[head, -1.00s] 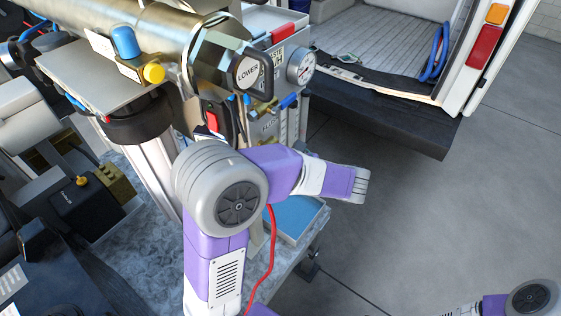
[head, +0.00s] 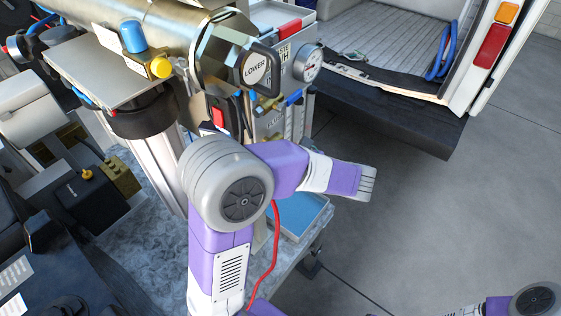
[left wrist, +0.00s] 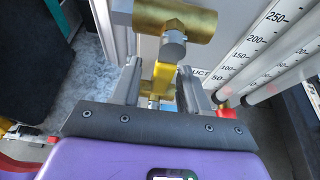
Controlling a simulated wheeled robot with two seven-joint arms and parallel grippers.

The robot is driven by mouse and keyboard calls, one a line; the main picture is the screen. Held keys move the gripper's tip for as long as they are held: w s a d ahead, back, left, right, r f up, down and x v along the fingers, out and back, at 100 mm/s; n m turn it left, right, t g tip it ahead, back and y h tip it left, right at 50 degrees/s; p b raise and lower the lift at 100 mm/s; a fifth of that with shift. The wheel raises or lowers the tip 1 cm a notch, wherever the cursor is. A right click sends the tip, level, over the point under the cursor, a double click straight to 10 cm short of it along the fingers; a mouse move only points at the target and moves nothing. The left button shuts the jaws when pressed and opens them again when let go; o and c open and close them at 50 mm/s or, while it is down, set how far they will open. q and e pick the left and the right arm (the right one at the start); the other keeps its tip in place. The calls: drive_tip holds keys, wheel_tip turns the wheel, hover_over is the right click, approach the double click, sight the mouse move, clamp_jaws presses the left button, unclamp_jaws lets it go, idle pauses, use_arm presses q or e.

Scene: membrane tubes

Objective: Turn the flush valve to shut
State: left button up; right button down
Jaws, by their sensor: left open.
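In the left wrist view, a brass valve body (left wrist: 176,22) sits at the top, with a grey hex nut below it. A yellow handle (left wrist: 163,82) runs down from the nut. My left gripper (left wrist: 160,74) is open, with one finger on each side of the yellow handle. I cannot tell whether either finger touches it. No label confirms that this is the flush valve. In the head view, my left arm bends across the rig's front, and I cannot make out its fingers. My right gripper is out of view; only part of that arm shows at the lower right.
Graduated tubes (left wrist: 270,50) and a red fitting (left wrist: 226,107) stand right of the gripper. In the head view, a pressure gauge (head: 309,62), a LOWER tag (head: 255,68) and a blue tray (head: 300,214) are near my arm. Open floor (head: 420,220) lies to the right.

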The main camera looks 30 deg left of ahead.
use_arm(q)
drive_tip(key=v, duration=0.7)
drive_tip(key=shift+d+b, duration=0.15)
drive_tip(key=shift+b, duration=0.15)
drive_tip(key=shift+r, duration=0.1)
